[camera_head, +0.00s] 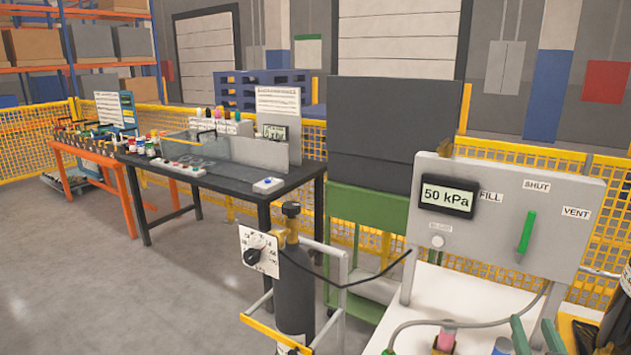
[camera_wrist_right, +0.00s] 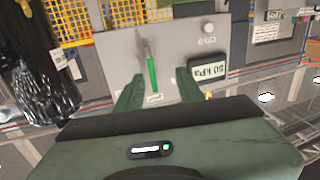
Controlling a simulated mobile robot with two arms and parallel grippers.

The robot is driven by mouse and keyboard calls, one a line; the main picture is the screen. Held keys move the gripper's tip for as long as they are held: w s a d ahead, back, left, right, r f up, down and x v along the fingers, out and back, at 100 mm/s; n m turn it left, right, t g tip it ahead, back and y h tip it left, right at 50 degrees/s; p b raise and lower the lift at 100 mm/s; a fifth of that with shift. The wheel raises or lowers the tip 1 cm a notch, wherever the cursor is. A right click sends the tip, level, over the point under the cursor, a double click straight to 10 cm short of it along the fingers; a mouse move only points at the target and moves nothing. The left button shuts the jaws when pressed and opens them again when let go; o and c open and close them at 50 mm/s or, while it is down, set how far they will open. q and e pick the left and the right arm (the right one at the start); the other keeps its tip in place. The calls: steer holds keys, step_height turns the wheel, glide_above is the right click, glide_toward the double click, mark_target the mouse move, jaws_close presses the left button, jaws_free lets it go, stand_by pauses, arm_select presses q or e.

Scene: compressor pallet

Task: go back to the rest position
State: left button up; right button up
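My right gripper (camera_head: 536,332) is at the bottom right of the head view, in front of the grey panel (camera_head: 570,245). Its two green fingers are apart. The right wrist view shows the open gripper (camera_wrist_right: 160,76) from behind, with nothing held between the fingers. The panel's green lever (camera_head: 526,232) stands nearly upright below the SHUT label. In the wrist view the lever (camera_wrist_right: 152,75) appears beyond and between the fingers, upside down. The display (camera_head: 447,198) reads 50 kPa. My left gripper is in neither view.
A dark gas cylinder (camera_head: 294,290) with a dial plate stands in a trolley left of the panel. A grey hose (camera_head: 470,324) curves over the white tabletop (camera_head: 430,300). A glossy black object (camera_wrist_right: 35,60) is beside the panel. Open floor lies at left.

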steer(key=s+a+f+n+g+y, duration=0.15)
steer(key=s+a+f+g, duration=0.3)
steer(key=f, duration=0.45)
steer(key=s+a+f+n+g+y, duration=0.1)
steer(key=s+a+f+g+y, duration=0.15)
steer(key=s+a+f, duration=0.4)
steer(key=s+a+f+n+g+y, duration=0.1)
steer(key=s+a+f+g, duration=0.3)
steer(key=s, duration=0.3)
steer(key=s+a+f+n+g+y, duration=0.1)
steer(key=s+a+f+n+g, duration=0.15)
steer(key=s+f, duration=0.4)
step_height(320, 180, down, 27)
steer(key=s+g, duration=0.2)
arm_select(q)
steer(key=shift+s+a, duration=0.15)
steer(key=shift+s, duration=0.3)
arm_select(e)
steer(key=s+d+f, duration=0.3)
steer(key=s+f, duration=1.2)
steer(key=s, duration=0.1)
steer(key=shift+s+d+g, duration=0.15)
steer(key=shift+s+g, duration=0.05)
steer(key=shift+g, duration=0.25)
